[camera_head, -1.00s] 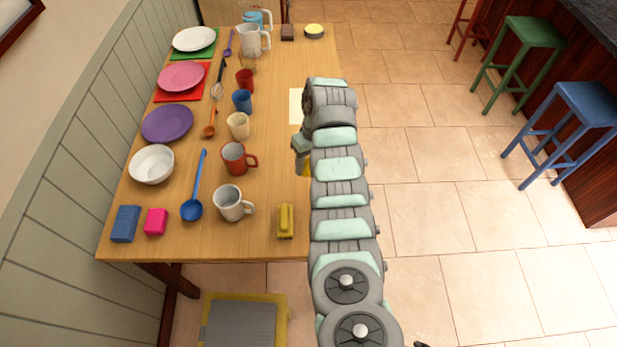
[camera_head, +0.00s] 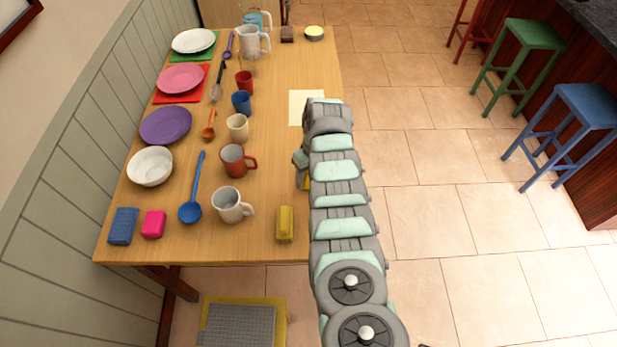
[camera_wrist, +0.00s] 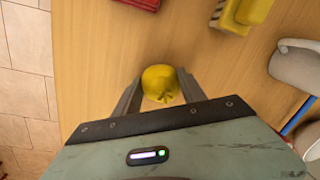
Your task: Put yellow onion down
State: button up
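The yellow onion (camera_wrist: 160,84) sits between the two fingertips of my gripper (camera_wrist: 160,80) in the wrist view, with a finger against each side. In the head view, only a sliver of yellow (camera_head: 306,183) shows beside my gripper (camera_head: 301,168), and my arm hides the rest. My gripper is near the right edge of the wooden table (camera_head: 265,150). I cannot tell whether the onion touches the tabletop.
A yellow block (camera_head: 285,224) and a white mug (camera_head: 228,206) stand close by at the near end. A red object (camera_wrist: 140,3) lies at the wrist view's top edge. A pale sheet (camera_head: 306,106) lies farther back. Dishes and utensils fill the left side.

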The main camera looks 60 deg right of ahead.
jog(key=o, duration=0.4)
jog(key=r, duration=0.4)
jog(key=d+r+p, duration=0.1)
jog(key=r, duration=0.3)
jog(key=s+r, duration=0.1)
jog(key=r, duration=0.3)
jog(key=shift+d+r, duration=0.15)
jog(key=shift+d, duration=0.05)
